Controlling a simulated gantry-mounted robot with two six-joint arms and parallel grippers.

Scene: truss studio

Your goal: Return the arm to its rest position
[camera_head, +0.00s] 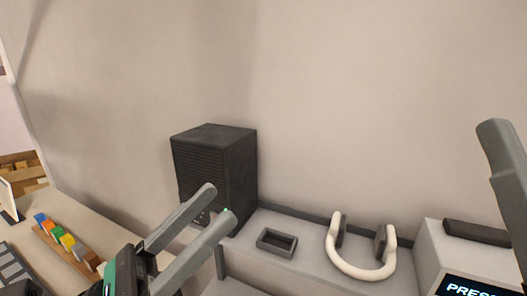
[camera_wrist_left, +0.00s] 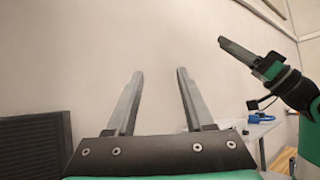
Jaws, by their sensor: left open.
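My left gripper (camera_head: 214,200) rises from the bottom of the head view, in front of the dark speaker box. Its two grey fingers stand apart with nothing between them. The left wrist view shows the same open, empty gripper (camera_wrist_left: 160,73) against the bare wall. My right gripper (camera_wrist_left: 236,50) shows at the upper right of the left wrist view, with its fingers pointing up and left. I cannot tell whether it is open. A grey finger that looks like part of it stands at the head view's right edge.
A black ribbed speaker (camera_head: 213,165) stands behind my left gripper. A small grey tray (camera_head: 277,242), white headphones (camera_head: 361,268) and a white machine with a screen (camera_head: 478,288) are to the right. Coloured blocks (camera_head: 67,242) sit at left. The wall above is clear.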

